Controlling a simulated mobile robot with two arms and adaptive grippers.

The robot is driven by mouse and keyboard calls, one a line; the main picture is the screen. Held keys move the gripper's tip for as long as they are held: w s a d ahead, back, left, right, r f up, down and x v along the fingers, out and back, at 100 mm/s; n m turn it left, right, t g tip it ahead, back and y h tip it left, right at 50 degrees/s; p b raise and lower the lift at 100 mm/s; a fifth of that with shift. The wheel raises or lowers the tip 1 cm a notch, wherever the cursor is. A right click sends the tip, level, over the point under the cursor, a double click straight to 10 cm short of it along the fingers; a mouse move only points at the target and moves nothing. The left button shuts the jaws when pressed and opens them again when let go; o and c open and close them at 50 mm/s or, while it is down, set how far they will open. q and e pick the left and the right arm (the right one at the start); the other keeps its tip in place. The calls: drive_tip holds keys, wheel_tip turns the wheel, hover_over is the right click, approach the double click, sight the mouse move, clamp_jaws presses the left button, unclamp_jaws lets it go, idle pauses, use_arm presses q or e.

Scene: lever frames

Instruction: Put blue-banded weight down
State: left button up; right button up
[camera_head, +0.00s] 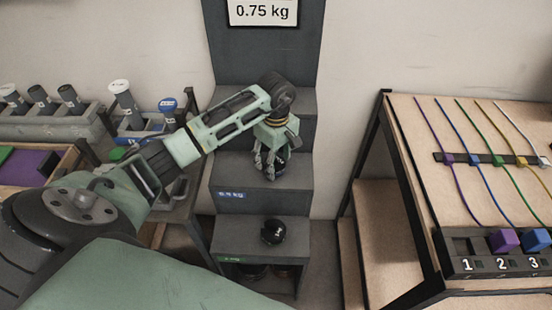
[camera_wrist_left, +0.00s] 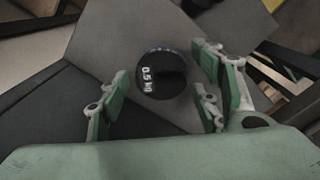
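The blue-banded weight (camera_wrist_left: 160,78) is a dark round disc marked "0.5 kg", with a thin bluish band at its far edge in the left wrist view. It seems to rest on the grey middle step (camera_head: 231,172), which has a blue label. In the head view, the gripper hides most of it. My left gripper (camera_head: 268,163) points down over this step. In the left wrist view, the green finger pads of my left gripper (camera_wrist_left: 166,90) stand wide apart on both sides of the weight, with gaps visible. My right gripper is in neither view.
A black weight (camera_head: 273,231) sits on the lower step (camera_head: 235,237), which has a green label. A "0.75 kg" sign (camera_head: 263,11) hangs above the steps. A cable board table (camera_head: 420,185) stands right. Racks with cylinders (camera_head: 45,120) stand left.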

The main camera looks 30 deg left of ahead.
use_arm(q)
drive_tip(key=shift+r, duration=0.35)
wheel_tip(320, 180, up, 12)
drive_tip(key=b, duration=0.2)
drive_tip(key=shift+f, duration=0.2)
